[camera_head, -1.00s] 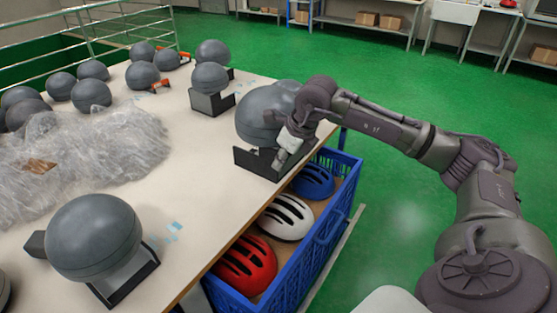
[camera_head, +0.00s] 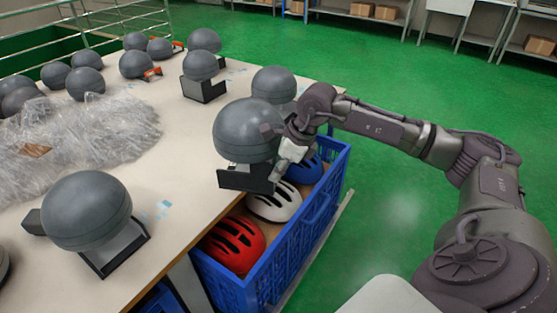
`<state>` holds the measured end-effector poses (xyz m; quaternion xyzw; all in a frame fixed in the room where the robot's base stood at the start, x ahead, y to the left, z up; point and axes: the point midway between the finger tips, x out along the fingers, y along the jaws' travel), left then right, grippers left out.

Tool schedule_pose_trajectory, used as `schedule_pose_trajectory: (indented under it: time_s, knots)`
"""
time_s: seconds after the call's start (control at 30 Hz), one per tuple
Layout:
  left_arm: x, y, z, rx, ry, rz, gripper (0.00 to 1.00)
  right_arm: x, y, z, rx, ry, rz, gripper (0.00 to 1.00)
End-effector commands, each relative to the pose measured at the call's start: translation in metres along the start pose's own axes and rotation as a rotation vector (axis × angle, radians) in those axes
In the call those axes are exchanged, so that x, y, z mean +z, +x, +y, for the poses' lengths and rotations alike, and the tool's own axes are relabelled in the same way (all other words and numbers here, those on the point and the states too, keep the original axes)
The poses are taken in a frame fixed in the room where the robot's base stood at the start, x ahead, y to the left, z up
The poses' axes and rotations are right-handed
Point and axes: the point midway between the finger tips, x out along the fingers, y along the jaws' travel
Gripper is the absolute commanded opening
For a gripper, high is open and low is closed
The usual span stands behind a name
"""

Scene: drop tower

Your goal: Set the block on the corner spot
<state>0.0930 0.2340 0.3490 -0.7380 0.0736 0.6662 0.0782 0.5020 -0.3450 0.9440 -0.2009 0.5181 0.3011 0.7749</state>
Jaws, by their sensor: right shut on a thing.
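The block is a grey rounded head-shaped form (camera_head: 246,130) on a dark angular base (camera_head: 245,180). It is at the table's right edge, with part of its base in front of the crate. My right gripper (camera_head: 280,165) is shut on its right side near the base. I cannot tell whether the base touches the table. A similar grey block (camera_head: 273,84) stands just behind it, near the table's far right corner, partly hidden. The corner spot is not clearly seen. My left gripper is not in view.
The pale table (camera_head: 185,140) carries several similar grey blocks, one at the near left (camera_head: 86,210), and crumpled clear plastic (camera_head: 95,135). A blue crate (camera_head: 318,215) with red, white and blue helmets stands against its right edge. Green floor is clear at right.

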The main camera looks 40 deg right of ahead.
Motion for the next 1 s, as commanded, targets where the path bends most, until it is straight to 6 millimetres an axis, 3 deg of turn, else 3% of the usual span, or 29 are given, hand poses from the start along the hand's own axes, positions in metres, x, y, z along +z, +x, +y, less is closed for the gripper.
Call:
schedule_pose_trajectory:
  time_s: [0.27, 0.8, 1.0]
  knots:
    - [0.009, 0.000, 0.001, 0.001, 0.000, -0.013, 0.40, -0.011, 0.026, 0.043, 0.176, -0.419, -0.009, 0.00]
    - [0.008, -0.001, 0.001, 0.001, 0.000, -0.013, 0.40, -0.051, 0.105, 0.168, 0.692, -1.665, -0.008, 0.00]
    - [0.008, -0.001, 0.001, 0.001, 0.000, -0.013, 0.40, -0.062, 0.124, 0.198, 0.818, -1.974, -0.007, 0.00]
